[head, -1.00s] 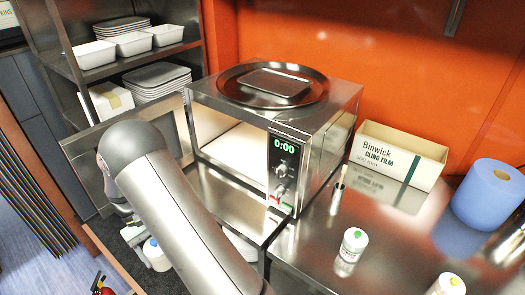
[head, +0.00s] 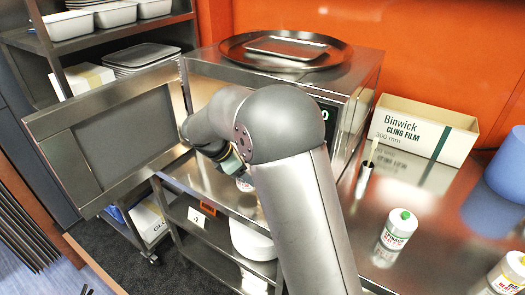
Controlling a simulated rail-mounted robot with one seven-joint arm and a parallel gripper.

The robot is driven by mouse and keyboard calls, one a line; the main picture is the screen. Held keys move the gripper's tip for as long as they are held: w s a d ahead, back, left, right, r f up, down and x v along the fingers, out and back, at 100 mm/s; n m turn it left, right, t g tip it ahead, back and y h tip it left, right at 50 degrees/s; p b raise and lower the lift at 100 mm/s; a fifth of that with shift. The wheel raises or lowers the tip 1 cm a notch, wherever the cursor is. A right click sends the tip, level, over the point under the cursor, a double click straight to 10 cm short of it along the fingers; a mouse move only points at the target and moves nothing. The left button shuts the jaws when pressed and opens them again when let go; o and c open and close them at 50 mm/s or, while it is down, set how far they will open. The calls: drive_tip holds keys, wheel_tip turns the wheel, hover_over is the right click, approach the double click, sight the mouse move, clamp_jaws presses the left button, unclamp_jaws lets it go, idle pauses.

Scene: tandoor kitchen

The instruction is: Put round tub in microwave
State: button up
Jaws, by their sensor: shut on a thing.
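The steel microwave (head: 345,72) stands on the counter with its door (head: 125,140) swung wide open to the left. Its cavity shows only in part (head: 203,88), as my arm covers most of the opening and the control panel. My gripper (head: 236,170) is at the front of the microwave, mostly hidden behind my arm. It is shut on a round tub (head: 244,183), of which only a small pale labelled part shows. I cannot tell whether the tub touches the surface below it.
A round steel tray (head: 240,55) holding a smaller tray sits on the microwave. To the right are a green-lidded tub (head: 396,232), a yellow-lidded tub (head: 508,272), a cling film box (head: 420,130) and a blue roll (head: 507,170). A steel rack (head: 25,38) stands behind the open door.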

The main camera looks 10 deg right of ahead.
drive_tip(key=w+a+r+n+t+y+b, duration=0.2)
drive_tip(key=a+r+n+t+b, duration=0.15)
drive_tip(key=n, duration=0.45)
drive_tip(key=shift+t, duration=0.25)
drive_tip(key=w+d, duration=0.3)
drive_tip(key=w, duration=0.1)
drive_tip(key=w+d+p, duration=0.1)
drive_tip(key=w+d, duration=0.3)
drive_tip(key=w, duration=0.1)
drive_tip(key=w+d+p, duration=0.1)
drive_tip(key=w+d, duration=0.2)
drive_tip(key=w, duration=0.2)
drive_tip(key=shift+w+d+f, duration=0.2)
drive_tip(key=shift+w+f, duration=0.05)
drive_tip(key=shift+f, duration=0.05)
drive_tip(key=shift+f, duration=0.2)
drive_tip(key=o, duration=1.2)
